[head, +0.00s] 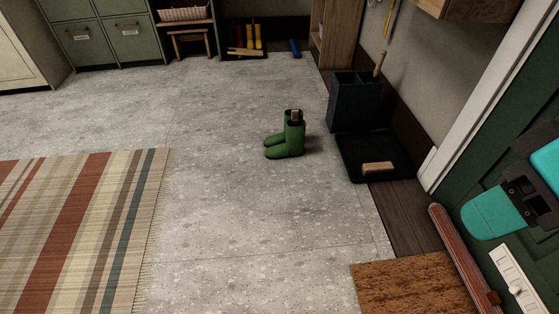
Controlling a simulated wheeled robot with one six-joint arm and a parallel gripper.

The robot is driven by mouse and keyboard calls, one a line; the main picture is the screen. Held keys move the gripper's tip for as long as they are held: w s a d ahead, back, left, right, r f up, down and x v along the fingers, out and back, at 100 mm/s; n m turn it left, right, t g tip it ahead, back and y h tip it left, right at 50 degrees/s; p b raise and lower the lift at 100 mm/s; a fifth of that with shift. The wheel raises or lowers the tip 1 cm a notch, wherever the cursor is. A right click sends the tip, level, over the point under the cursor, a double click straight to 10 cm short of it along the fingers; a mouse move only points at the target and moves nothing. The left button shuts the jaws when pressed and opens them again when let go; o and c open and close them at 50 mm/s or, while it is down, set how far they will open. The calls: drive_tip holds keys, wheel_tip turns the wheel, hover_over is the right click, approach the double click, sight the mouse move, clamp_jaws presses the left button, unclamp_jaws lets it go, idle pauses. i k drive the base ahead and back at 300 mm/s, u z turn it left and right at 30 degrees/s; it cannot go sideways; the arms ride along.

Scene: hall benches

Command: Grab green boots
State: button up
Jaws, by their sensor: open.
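The pair of green boots (287,140) stands upright on the grey speckled floor, a little right of the middle of the head view. The two boots are close together with their toes pointing left. A small tan piece shows at the top of the farther boot; I cannot tell what it is. Teal and dark parts of my own arm show at the right edge, well apart from the boots. My gripper's fingertips are not visible here.
A dark bin (352,103) and a black tray (352,165) with a wooden brush (378,167) stand right of the boots. A striped rug (75,225) lies left, a brown doormat (415,285) at front right. Floor around the boots is clear.

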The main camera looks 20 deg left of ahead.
sight(290, 143)
drive_tip(key=k, duration=0.35)
drive_tip(key=u, duration=1)
drive_tip(key=i, duration=2.5)
drive_tip(key=z, duration=0.85)
